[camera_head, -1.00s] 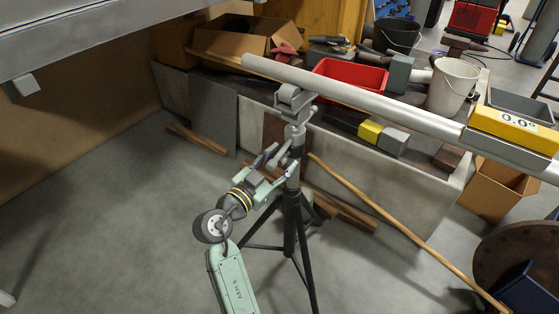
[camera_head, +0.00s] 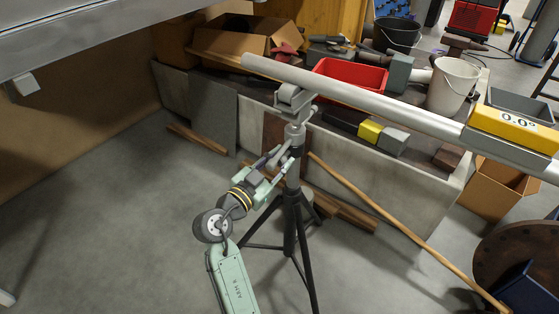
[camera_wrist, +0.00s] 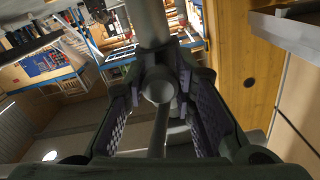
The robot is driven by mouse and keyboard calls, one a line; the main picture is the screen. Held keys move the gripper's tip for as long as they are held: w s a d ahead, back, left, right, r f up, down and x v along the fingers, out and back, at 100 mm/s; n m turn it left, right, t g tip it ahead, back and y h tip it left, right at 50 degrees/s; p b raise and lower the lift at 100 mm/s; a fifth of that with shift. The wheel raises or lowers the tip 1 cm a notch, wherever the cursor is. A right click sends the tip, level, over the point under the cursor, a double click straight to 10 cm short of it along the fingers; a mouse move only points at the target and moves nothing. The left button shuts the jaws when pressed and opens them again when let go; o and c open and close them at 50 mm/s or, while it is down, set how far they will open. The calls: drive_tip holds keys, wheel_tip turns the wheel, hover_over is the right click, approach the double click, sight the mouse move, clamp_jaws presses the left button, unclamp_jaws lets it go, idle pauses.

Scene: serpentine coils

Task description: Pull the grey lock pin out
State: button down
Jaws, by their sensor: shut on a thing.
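My gripper (camera_head: 281,163) reaches up from the lower left to the neck of a black tripod stand (camera_head: 292,225), just under its grey head. In the wrist view, a round grey end faces me between the two textured finger pads; I take it as the grey lock pin (camera_wrist: 158,86). My gripper is shut on it. In the head view the pin is too small and covered by the fingers to make out. How deep it sits in the stand cannot be told.
Behind is a low bin (camera_head: 400,180) of tools with a red tray (camera_head: 349,76). A wooden stick leans at right. Floor at left is clear.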

drive_tip(key=shift+b+v, duration=1.1)
drive_tip(key=shift+s+a+f, duration=0.1)
drive_tip(key=shift+s, duration=0.15)
drive_tip(key=c, duration=1.3)
unclamp_jaws()
drive_tip(key=v, duration=1.2)
drive_tip(key=shift+a, duration=0.1)
